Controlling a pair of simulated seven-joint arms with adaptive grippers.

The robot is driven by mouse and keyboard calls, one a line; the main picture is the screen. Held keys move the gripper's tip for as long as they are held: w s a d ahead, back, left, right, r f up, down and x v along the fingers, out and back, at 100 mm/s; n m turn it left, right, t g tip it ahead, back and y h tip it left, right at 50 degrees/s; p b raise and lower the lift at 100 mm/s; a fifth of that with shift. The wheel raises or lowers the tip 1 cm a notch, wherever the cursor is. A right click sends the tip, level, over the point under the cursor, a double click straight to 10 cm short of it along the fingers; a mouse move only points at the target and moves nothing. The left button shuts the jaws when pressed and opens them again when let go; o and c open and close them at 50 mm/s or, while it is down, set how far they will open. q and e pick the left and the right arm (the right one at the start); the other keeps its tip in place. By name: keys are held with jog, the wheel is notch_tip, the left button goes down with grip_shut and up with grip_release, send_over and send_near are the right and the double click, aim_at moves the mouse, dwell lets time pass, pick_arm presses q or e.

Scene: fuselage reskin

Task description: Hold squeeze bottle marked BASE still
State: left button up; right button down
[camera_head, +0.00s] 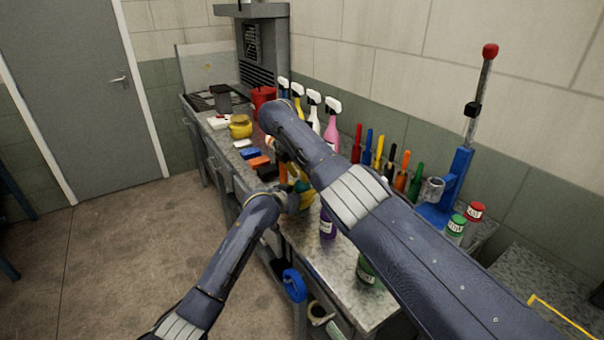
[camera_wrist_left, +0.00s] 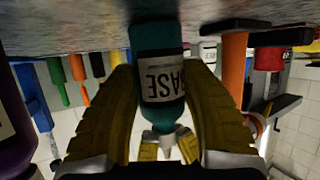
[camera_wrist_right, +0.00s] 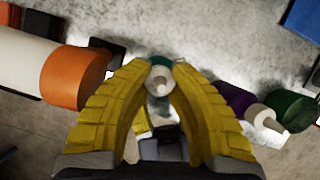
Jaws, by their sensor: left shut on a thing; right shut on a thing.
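The teal squeeze bottle marked BASE (camera_wrist_left: 160,50) appears upside down in the left wrist view, its base at the counter surface. My left gripper (camera_wrist_left: 160,78) is shut on its body, one yellow finger on each side of the label. The bottle's pale nozzle (camera_wrist_right: 160,80) shows from above in the right wrist view. My right gripper (camera_wrist_right: 160,72) is shut around the nozzle end, with a little teal visible behind it. Its yellow fingertips (camera_wrist_left: 168,150) also show at the nozzle in the left wrist view. In the head view, my arms mostly hide the bottle.
A purple bottle (camera_head: 327,224) and a green bottle (camera_head: 365,270) stand nearby on the counter (camera_head: 350,300). Spray bottles (camera_head: 332,125) and coloured-handled tools (camera_head: 380,152) line the wall.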

jog(key=shift+d, duration=0.1)
jog(key=c, duration=1.1)
grip_release()
jog(key=shift+o, duration=0.2)
jog(key=shift+n, duration=0.3)
jog(key=n+y, duration=0.1)
jog(key=n, duration=0.1)
jog(key=n+t+y, duration=0.1)
jog(key=n, duration=0.2)
jog(key=n+y, duration=0.2)
jog(key=n, duration=0.3)
jog(key=v, duration=1.3)
jog(key=s+a+f+n+y, duration=0.2)
jog(key=s+a+n, duration=0.4)
jog(key=s, duration=0.5)
jog(key=s+a+f+n+g+y, duration=0.1)
jog(key=s+a+f+n+y, duration=0.1)
jog(key=s+a+n, duration=0.4)
jog(key=s+a+y, duration=0.1)
jog(key=s+a, duration=0.1)
jog(key=s, duration=0.3)
jog(key=shift+a+f+g, duration=0.15)
jog(key=shift+f+g, duration=0.1)
jog(key=shift+g, duration=0.05)
